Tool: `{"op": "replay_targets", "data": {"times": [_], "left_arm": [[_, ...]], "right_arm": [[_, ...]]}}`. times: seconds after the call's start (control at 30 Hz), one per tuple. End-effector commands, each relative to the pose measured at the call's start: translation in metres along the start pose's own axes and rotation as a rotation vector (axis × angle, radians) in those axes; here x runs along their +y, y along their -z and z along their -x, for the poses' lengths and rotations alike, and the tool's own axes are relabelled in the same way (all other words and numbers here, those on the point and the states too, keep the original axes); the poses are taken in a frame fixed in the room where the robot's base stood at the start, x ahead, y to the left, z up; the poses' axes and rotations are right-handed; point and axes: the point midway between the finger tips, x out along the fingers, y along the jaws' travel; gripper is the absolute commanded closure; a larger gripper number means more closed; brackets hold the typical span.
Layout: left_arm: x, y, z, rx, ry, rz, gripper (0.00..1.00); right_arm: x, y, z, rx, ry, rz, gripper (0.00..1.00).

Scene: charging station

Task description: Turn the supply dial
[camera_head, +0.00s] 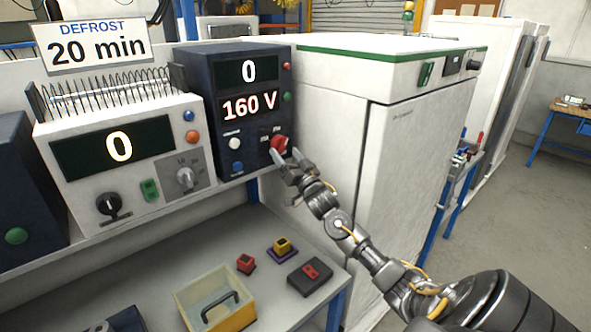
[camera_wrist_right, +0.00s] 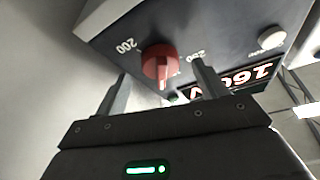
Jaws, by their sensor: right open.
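The supply unit (camera_head: 238,100) is a dark box with displays reading 0 and 160 V. Its red dial (camera_head: 279,143) sits at the lower right of its front; the dial also shows in the right wrist view (camera_wrist_right: 159,62), between printed marks 200 and 250. My right gripper (camera_head: 284,158) is open at the dial. In the right wrist view its two fingers (camera_wrist_right: 160,90) stand apart to either side of the dial, with a gap on each side; I cannot tell whether the dial is within fingertip depth. My left gripper is not in view.
A white unit (camera_head: 125,150) with a 0 display stands left of the supply unit. A tall white cabinet (camera_head: 400,150) stands close on the right. Below, the shelf holds a yellow bin (camera_head: 235,318), small red and yellow blocks, and a dark switch box (camera_head: 310,277).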

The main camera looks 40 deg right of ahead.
Motion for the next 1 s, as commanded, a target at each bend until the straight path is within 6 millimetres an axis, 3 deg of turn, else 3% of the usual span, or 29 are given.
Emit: {"op": "replay_targets", "data": {"times": [0.2,0.4,0.6,1.0], "left_arm": [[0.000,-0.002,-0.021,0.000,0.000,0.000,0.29],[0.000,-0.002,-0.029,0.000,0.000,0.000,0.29],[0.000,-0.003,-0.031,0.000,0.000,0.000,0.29],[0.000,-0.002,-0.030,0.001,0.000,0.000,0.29]], "right_arm": [[0.002,-0.005,0.048,-0.002,0.000,0.000,0.29],[0.001,-0.003,0.076,-0.001,-0.001,0.000,0.29],[0.000,0.000,0.085,0.000,0.000,0.000,0.29],[0.000,0.000,0.085,0.000,0.000,0.000,0.29]]}}
